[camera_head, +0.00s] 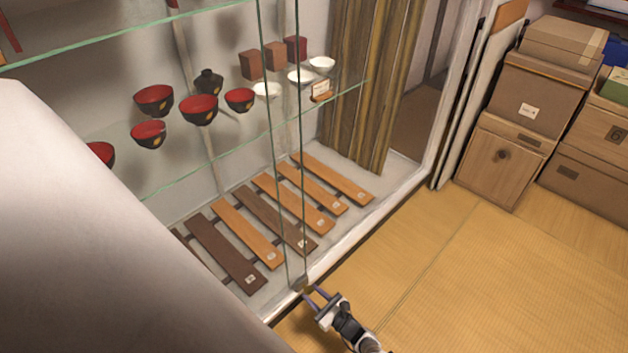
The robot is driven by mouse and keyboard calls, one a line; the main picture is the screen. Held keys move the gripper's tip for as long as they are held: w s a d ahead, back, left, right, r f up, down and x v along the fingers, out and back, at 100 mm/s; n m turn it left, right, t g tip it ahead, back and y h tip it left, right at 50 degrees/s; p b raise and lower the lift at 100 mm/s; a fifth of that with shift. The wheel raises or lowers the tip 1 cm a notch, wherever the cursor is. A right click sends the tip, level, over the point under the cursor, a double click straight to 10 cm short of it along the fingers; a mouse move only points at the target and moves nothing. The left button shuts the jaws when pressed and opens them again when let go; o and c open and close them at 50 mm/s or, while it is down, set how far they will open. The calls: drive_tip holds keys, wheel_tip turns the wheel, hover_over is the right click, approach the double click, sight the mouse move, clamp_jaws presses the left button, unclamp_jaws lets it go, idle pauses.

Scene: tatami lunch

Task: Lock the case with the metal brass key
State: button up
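The case is a glass-fronted display case (229,177) with a white base, filling the left and middle of the view. Two glass panel edges run down to a small dark metal lock (300,284) at the bottom front edge. My gripper (310,291) is at this lock, low in the middle of the view. Its two thin purplish fingers stand apart, one on each side of the lock area. A tiny brownish spot shows between the fingertips; it is too small to tell whether it is the brass key. No key is clearly visible elsewhere.
Wooden boards (247,231) lie on the case floor; red-and-black bowls (198,109) and white cups stand on the glass shelf. The tatami floor (480,280) is clear at the lower right.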

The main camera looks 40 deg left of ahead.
drive_tip(key=c, duration=0.3)
drive_tip(key=shift+m, duration=0.6)
drive_tip(key=o, duration=1)
drive_tip(key=shift+c, duration=0.2)
drive_tip(key=s+d+p, duration=0.1)
drive_tip(key=d+p, duration=0.1)
drive_tip(key=d, duration=1.2)
drive_tip(key=shift+a, duration=0.1)
